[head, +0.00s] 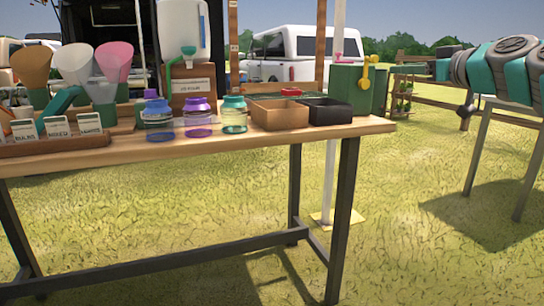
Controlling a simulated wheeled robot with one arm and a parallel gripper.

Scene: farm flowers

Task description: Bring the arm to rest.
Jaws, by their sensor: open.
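My arm, teal and grey, reaches in from the right edge at the top right and points left, roughly level. My gripper (414,69) is at its left end, small and seen side-on, in front of the fence and trees. It is open, and I see nothing held in it. It is in the air to the right of the green watering container and above the level of the tabletop, apart from the things on the table.
A wooden table (215,147) carries several jars, a brown tray (281,114), a black tray (328,111) and a green container (352,88) with a yellow scoop (368,72). A pole stands behind its right end.

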